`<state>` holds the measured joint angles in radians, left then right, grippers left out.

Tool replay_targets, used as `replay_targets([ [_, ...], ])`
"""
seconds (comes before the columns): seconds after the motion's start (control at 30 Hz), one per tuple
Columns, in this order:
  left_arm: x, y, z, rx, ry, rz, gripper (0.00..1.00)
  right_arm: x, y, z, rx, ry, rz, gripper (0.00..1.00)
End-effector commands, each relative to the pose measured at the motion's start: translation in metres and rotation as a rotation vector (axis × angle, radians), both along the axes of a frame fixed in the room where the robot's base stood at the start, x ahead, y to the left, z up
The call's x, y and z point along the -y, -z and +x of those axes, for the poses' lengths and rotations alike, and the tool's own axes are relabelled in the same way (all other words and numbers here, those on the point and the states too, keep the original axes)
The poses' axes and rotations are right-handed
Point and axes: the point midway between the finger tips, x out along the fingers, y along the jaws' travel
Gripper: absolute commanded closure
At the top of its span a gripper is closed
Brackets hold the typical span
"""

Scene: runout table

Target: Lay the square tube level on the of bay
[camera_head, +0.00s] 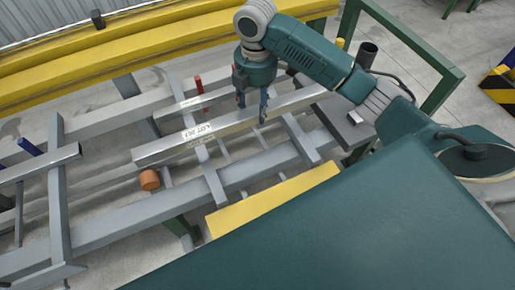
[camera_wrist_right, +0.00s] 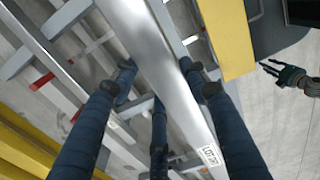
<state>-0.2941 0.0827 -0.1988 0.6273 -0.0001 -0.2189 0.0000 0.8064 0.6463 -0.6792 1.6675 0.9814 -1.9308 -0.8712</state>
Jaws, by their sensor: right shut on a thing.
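The grey square tube (camera_head: 165,148) carries a white lot label and runs from lower left to upper right over the rack's cross bars (camera_head: 213,180). My right gripper (camera_head: 252,108) comes down from above and is shut around the tube, to the right of the label. In the right wrist view the tube (camera_wrist_right: 150,50) passes between the fingers, with its label (camera_wrist_right: 210,155) near the bottom. I cannot tell whether the tube touches the bars under it. My left gripper (camera_wrist_right: 285,75) shows only at the right of the wrist view, apart from the tube, fingers spread, nothing in them.
Yellow beams (camera_head: 150,45) run along the back. A red post (camera_head: 199,84) stands behind the tube, and an orange cylinder (camera_head: 149,180) is below its left end. A yellow plate (camera_head: 270,200) lies in front. A blue piece (camera_head: 29,146) is at far left.

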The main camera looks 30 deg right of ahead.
Motion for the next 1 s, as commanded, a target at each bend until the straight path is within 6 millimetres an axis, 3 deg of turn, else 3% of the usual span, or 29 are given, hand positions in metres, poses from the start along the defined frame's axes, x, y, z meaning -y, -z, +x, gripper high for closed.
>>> replay_targets([
  [0.6,0.004,0.004,-0.011,-0.016,0.0,-0.003,0.6,0.0,0.131,0.0,0.0,-0.004,0.0,1.0],
  [1.0,0.003,0.006,-0.011,-0.016,0.0,-0.003,0.6,0.0,0.17,0.0,-0.001,-0.004,0.0,1.0],
])
